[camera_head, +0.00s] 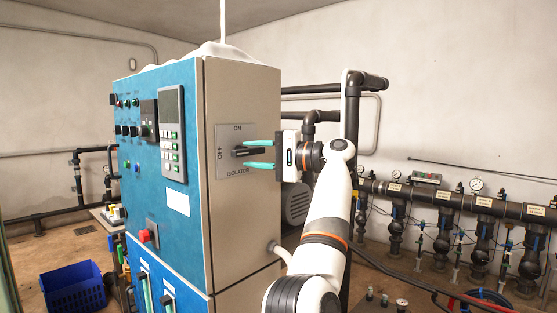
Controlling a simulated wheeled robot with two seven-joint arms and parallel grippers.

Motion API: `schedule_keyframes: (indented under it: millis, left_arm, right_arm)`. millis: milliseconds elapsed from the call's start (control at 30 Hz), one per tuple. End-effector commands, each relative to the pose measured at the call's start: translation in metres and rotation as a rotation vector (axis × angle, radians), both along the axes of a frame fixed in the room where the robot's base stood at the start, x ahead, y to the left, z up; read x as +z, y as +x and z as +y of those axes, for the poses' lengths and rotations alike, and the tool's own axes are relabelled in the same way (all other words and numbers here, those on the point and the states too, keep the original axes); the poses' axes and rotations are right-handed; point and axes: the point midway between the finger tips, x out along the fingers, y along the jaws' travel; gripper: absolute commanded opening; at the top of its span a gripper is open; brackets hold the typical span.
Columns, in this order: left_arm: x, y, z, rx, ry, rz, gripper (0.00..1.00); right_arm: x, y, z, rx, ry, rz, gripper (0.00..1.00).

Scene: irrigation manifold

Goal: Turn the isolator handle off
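The isolator handle (248,152) is a small dark bar on a grey plate (221,137) on the beige side of the control cabinet. The plate reads ON at the top, OFF at the left and ISOLATOR at the bottom. The handle looks roughly level, but its exact setting is hard to tell.
The blue cabinet front (165,215) carries a keypad panel (171,132) and a red button (143,236). A black pipe manifold (450,200) with gauges and valves runs along the right wall. A blue crate (75,292) sits on the floor at lower left.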

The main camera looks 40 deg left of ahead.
Motion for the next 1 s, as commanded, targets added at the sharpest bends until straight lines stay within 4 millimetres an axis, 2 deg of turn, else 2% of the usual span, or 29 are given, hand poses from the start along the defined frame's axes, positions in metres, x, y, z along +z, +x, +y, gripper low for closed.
schedule_keyframes:
  millis: [33,200,400,600,1000]
  left_arm:
    - [-0.001,0.004,-0.013,-0.003,0.002,0.000,0.36]
    - [0.001,0.015,-0.046,-0.004,0.000,0.001,0.36]
    - [0.002,0.023,-0.071,0.000,0.000,-0.001,0.36]
    - [0.000,0.025,-0.078,0.000,0.000,-0.001,0.36]
    - [0.000,0.025,-0.078,0.000,0.000,-0.001,0.36]
  right_arm:
    - [-0.005,0.000,0.000,0.000,0.000,0.000,0.36]
    - [-0.006,0.000,-0.001,0.000,-0.001,0.000,0.36]
    - [-0.002,0.000,-0.002,0.001,-0.003,-0.001,0.36]
    - [-0.002,0.000,-0.003,0.000,-0.003,0.000,0.36]
    - [-0.002,0.000,-0.002,0.000,-0.003,0.000,0.36]
